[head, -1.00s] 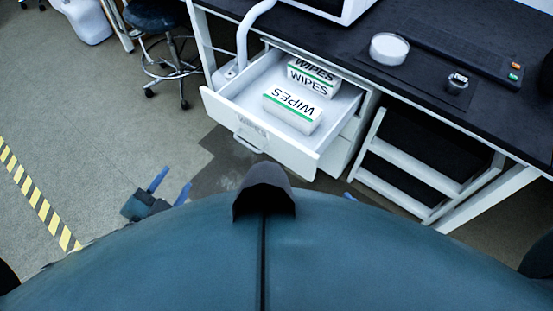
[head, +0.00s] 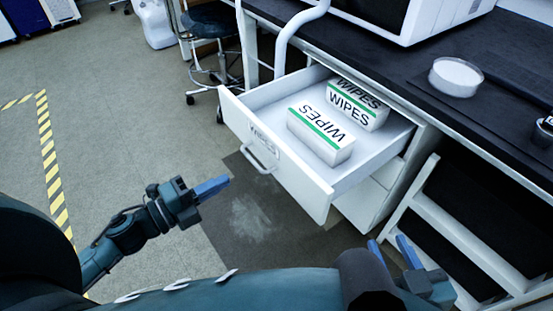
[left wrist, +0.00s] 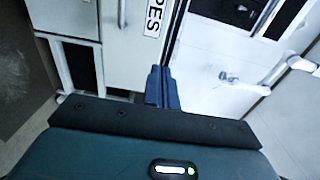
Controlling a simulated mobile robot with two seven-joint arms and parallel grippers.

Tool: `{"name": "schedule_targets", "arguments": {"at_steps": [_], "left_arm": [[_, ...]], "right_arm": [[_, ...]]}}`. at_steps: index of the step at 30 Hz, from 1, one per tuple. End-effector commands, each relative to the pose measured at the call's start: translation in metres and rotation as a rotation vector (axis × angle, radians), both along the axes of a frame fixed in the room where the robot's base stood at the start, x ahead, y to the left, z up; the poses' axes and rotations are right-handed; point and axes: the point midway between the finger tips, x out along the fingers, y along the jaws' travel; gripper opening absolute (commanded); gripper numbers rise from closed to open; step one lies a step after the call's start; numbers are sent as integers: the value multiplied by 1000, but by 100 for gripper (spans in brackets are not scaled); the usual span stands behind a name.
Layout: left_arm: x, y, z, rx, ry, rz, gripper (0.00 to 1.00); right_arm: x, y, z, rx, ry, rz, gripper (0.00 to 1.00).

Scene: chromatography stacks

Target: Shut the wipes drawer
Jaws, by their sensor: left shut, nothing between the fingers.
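The white wipes drawer (head: 290,178) stands pulled out from under the black bench, with a WIPES label and a bar handle (head: 261,157) on its front. White wipes boxes with green stripes (head: 320,135) lie inside it. My left gripper (head: 222,184) is shut and empty, left of the drawer front and apart from it, pointing toward it. In the left wrist view its closed fingers (left wrist: 162,86) show below part of the label (left wrist: 154,18). My right gripper (head: 390,248) is open, its two fingers apart, below and right of the drawer front.
A white step frame (head: 450,225) stands under the bench at the right. A dish (head: 456,77) and a white machine (head: 410,20) stand on the bench. A stool (head: 210,55) is behind, left of the drawer. The floor left of the drawer is clear.

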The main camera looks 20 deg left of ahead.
Motion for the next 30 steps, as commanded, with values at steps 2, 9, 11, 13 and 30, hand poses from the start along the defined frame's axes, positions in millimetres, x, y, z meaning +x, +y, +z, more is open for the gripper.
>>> {"name": "schedule_targets", "arguments": {"at_steps": [2, 9, 11, 13, 30], "left_arm": [[9, -7, 1, -1, -3, -1, 0], [46, -35, 2, -3, -4, 0, 0], [55, -42, 2, -2, -4, 0, 0], [66, -50, 2, -4, -3, 1, 0], [105, -82, 1, -3, 2, 3, 0]], "right_arm": [[0, 0, 0, 0, -7, 1, 36], [1, 1, 0, 1, -30, 2, 36], [1, 1, 0, 2, -34, 3, 36], [2, 1, 0, 2, -38, 4, 36], [2, 2, 0, 5, -57, 4, 36]]}}
